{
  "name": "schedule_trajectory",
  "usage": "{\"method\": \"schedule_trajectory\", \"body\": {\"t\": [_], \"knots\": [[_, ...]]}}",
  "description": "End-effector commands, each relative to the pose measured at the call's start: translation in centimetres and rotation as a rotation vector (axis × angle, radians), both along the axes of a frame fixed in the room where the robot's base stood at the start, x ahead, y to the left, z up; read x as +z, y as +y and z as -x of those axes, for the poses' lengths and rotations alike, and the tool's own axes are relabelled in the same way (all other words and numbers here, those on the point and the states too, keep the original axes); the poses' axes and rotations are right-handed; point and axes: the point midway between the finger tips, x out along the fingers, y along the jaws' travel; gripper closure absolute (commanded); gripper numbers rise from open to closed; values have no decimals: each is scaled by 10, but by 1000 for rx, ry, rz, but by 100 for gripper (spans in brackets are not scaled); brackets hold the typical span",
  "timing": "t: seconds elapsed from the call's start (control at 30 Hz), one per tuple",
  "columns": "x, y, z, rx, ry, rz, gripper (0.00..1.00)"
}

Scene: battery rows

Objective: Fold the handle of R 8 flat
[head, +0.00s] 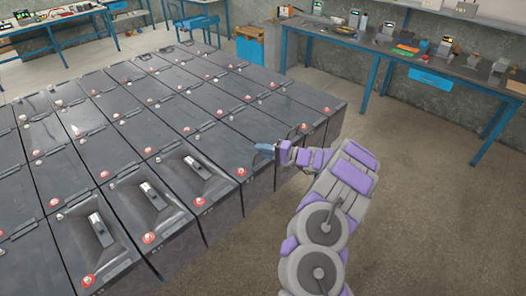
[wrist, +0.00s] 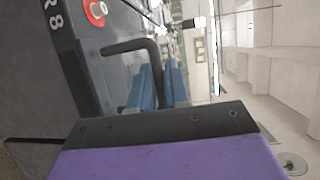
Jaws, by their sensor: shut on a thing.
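The battery marked R 8 (wrist: 75,45) shows at the left of the wrist view, with the label on its dark side and a red-and-white terminal cap beside it. Its black bent handle (wrist: 130,47) stands out from the battery face, so it is not flat against it. My gripper (wrist: 160,85) has its blue fingers shut on the handle, and they hide part of its bar. In the head view my gripper (head: 264,148) is at the front edge of the battery block, right of centre. The handle there is too small to make out.
Rows of dark batteries (head: 130,88) with red caps fill the left and middle. Several nearer ones have recessed tops with metal pieces. A blue-legged workbench (head: 385,58) with tools stands at the back right. The floor (head: 430,210) at right is clear.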

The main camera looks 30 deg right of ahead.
Motion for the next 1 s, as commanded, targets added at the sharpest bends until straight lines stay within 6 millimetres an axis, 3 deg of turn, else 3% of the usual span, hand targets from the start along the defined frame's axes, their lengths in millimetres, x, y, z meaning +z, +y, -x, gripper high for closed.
{"method": "schedule_trajectory", "body": {"t": [0.47,1.0], "knots": [[-1,12,-7,18,115,43,100],[-2,22,-33,18,571,208,100]]}}
